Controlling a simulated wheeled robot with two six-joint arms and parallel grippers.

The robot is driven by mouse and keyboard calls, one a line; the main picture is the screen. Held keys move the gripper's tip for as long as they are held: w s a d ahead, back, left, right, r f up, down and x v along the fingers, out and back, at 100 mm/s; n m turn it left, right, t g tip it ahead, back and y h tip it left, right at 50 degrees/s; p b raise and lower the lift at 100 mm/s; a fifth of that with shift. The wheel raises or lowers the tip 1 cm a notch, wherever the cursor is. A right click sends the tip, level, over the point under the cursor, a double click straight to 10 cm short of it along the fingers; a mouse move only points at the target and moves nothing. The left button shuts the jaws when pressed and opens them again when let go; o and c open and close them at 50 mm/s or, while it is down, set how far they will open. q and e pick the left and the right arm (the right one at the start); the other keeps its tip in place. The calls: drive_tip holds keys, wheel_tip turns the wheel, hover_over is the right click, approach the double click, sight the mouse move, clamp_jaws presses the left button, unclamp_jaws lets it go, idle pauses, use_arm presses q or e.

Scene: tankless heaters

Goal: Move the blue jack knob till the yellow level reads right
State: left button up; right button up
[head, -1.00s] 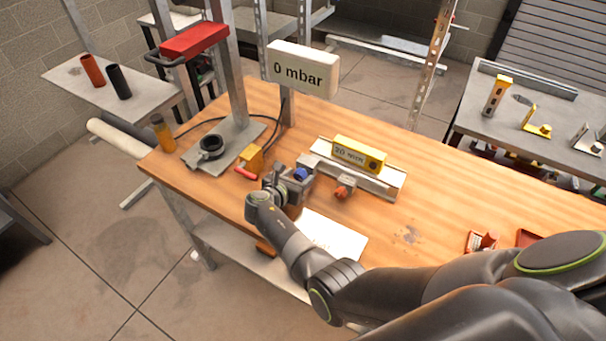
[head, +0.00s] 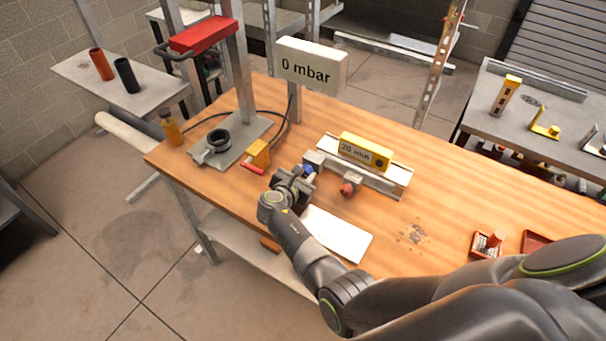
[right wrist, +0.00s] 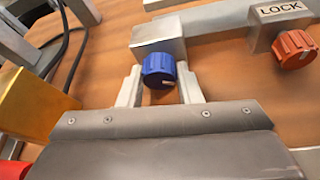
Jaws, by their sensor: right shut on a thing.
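The blue jack knob (head: 308,169) is at the left end of a grey rail (head: 394,188) on the wooden bench. In the right wrist view the blue knob (right wrist: 158,66), with a pale mark on its lower edge, sits between the two fingers. My right gripper (head: 302,176) is shut on it; in the wrist view the gripper (right wrist: 160,82) has a finger at each side. The yellow level (head: 364,151) lies on the rail, and its display seems to read 20 mm/m, in small print. My left gripper is not in view.
A red knob (head: 350,187) sits right of the blue one, by a LOCK label (right wrist: 280,8). A white sheet (head: 340,236) lies in front. A yellow block (head: 258,152) and a 0 mbar sign (head: 312,66) stand to the left and behind.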

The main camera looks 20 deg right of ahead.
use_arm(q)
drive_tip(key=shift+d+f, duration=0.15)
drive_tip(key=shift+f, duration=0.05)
use_arm(e)
drive_tip(key=shift+m, duration=0.4)
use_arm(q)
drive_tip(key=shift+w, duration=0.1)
use_arm(e)
drive_tip(key=o, duration=1)
drive_tip(key=shift+c, duration=0.2)
